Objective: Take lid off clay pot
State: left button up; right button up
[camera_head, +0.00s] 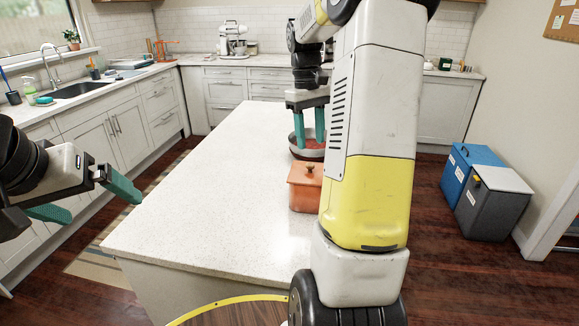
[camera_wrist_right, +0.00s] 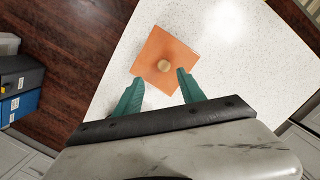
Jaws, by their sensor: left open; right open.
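The orange clay pot (camera_head: 304,192) stands upright on the white island counter, partly hidden behind my right arm in the head view. Its square lid (camera_head: 306,171) with a small round knob is on top. In the right wrist view the lid (camera_wrist_right: 165,62) is seen from above, its knob (camera_wrist_right: 163,65) near the middle. My right gripper (camera_head: 308,138) is open and empty with its green fingers pointing down; in the right wrist view its fingers (camera_wrist_right: 158,87) reach the lid's near edge in the picture. My left gripper (camera_head: 92,204) is open and empty left of the counter.
The left half of the counter is clear. Blue (camera_head: 462,170) and grey (camera_head: 492,203) bins stand on the floor at right. A mixer (camera_head: 232,40) stands on the back counter.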

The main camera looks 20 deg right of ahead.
aim_at(310, 164)
jog(key=f, duration=0.2)
jog(key=s+f, duration=0.1)
jog(key=f, duration=0.3)
jog(key=shift+s+a+f, duration=0.15)
jog(key=shift+a+f, duration=0.1)
jog(key=shift+f, duration=0.05)
grip_shut()
